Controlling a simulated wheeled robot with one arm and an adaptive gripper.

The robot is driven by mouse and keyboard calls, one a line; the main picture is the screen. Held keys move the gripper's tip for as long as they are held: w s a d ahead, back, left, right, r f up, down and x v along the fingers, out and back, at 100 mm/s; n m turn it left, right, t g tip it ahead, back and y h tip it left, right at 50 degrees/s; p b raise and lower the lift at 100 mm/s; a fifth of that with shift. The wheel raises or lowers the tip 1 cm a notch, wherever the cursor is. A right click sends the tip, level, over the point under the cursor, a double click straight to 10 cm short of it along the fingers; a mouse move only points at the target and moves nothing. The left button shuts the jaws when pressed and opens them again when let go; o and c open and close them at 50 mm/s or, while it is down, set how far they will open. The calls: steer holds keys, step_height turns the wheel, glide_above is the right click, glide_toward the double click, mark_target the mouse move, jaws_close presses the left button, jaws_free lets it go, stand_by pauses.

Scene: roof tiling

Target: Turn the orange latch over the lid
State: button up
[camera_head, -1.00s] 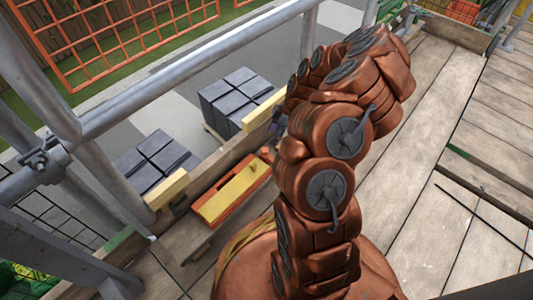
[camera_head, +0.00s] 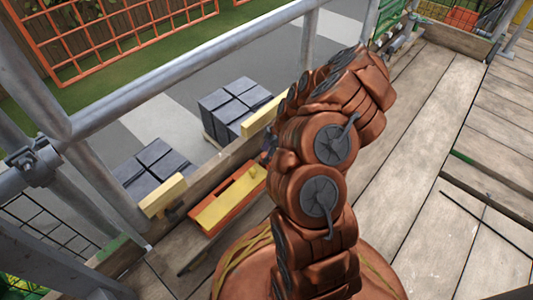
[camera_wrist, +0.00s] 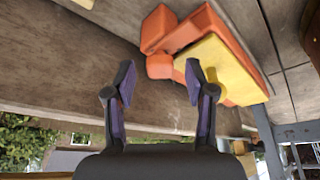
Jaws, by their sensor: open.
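An orange box (camera_head: 208,228) with a yellow lid (camera_head: 222,206) lies on the planks beside the toe board, left of my arm. In the wrist view the yellow lid (camera_wrist: 225,66) and the orange box (camera_wrist: 208,22) show at upper right, tilted in the picture. An orange block (camera_wrist: 159,28) and a rounded orange piece (camera_wrist: 160,66) sit at the box's end; I cannot tell which is the latch. My gripper (camera_wrist: 160,82) is open and empty, its fingertips just short of the rounded piece in the picture. In the head view my arm mostly hides the gripper.
Grey metal rails (camera_head: 190,82) and a wooden toe board (camera_head: 215,165) border the platform on the left. Stacks of dark tiles (camera_head: 235,103) stand beyond the board. The planks (camera_head: 425,150) right of my arm are largely clear.

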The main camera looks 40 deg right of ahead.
steer(key=shift+c, duration=0.3)
jaws_close()
